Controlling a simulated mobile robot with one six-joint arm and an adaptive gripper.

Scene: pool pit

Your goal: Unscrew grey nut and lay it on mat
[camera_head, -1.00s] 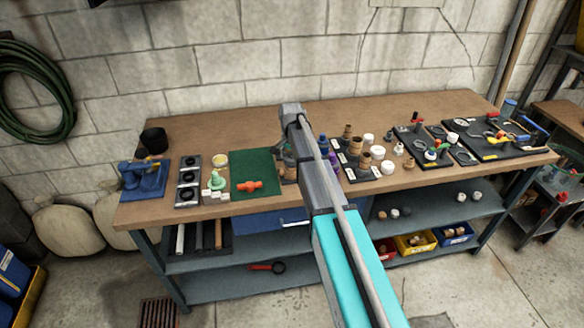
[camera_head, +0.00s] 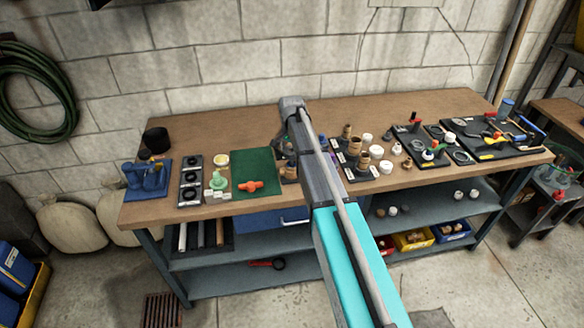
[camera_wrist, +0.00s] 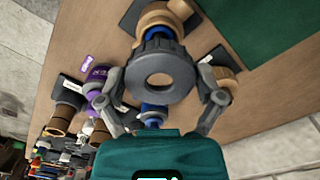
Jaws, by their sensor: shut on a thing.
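In the wrist view a dark grey ring-shaped nut (camera_wrist: 160,79) with a hole through its middle is between the fingers of my gripper (camera_wrist: 160,100). The gripper is shut on it. Behind the nut stands a brown and blue fitting (camera_wrist: 160,20) on a dark plate; I cannot tell whether the nut still touches it. The green mat (camera_wrist: 271,30) is at the upper right. In the head view the green mat (camera_head: 254,166) lies left of my arm, with an orange fitting (camera_head: 251,186) on it. My arm hides the gripper and nut there.
In the wrist view a purple fitting (camera_wrist: 97,80) and another brown fitting (camera_wrist: 222,78) stand close to the fingers. In the head view trays of fittings (camera_head: 362,165) fill the bench to the right. A blue vise (camera_head: 147,178) is at the left. The bench back is clear.

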